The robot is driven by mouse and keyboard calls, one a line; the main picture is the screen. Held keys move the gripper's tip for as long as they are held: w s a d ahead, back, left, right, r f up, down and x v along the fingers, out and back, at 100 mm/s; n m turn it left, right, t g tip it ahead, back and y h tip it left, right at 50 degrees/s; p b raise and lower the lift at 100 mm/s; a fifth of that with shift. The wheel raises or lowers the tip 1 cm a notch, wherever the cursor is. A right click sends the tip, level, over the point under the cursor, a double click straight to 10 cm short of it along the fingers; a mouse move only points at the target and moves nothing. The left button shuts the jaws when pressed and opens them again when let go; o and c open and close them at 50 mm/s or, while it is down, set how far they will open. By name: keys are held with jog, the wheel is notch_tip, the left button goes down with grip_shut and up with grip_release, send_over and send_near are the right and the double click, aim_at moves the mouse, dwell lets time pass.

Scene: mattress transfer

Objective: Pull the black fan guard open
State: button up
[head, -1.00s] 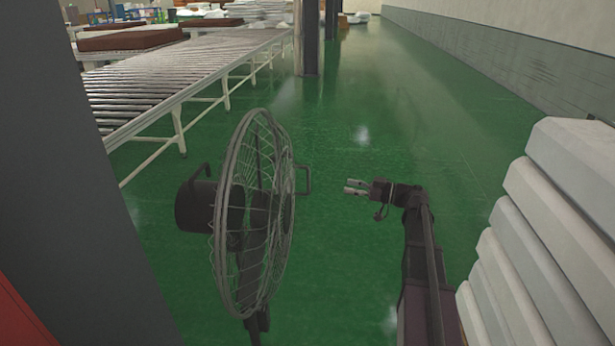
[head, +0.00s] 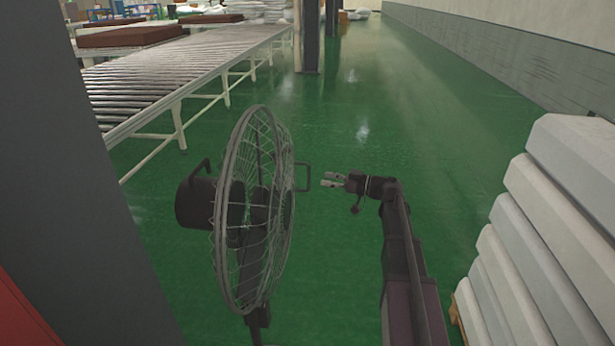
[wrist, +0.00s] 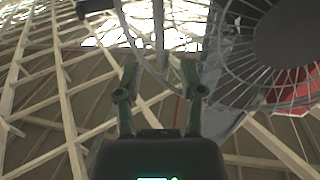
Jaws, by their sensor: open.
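A standing fan with a round black wire guard (head: 262,150) is left of centre in the head view, its front facing right. A small black handle (head: 308,177) sticks out from the guard's front. The motor housing (head: 196,203) is behind the guard on the left. My gripper (head: 322,180) is open and empty, just right of the handle and pointing left at it, with a small gap between them. In the wrist view my two fingers (wrist: 156,85) are apart, and the guard (wrist: 265,60) fills the upper right.
A stack of white mattresses (head: 555,215) stands close on the right of my arm. A long roller conveyor (head: 185,75) runs along the left. A dark pillar (head: 75,150) blocks the near left. The green floor (head: 400,110) ahead is clear.

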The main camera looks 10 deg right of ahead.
aim_at(308, 187)
jog(key=shift+x, duration=3.35)
grip_shut()
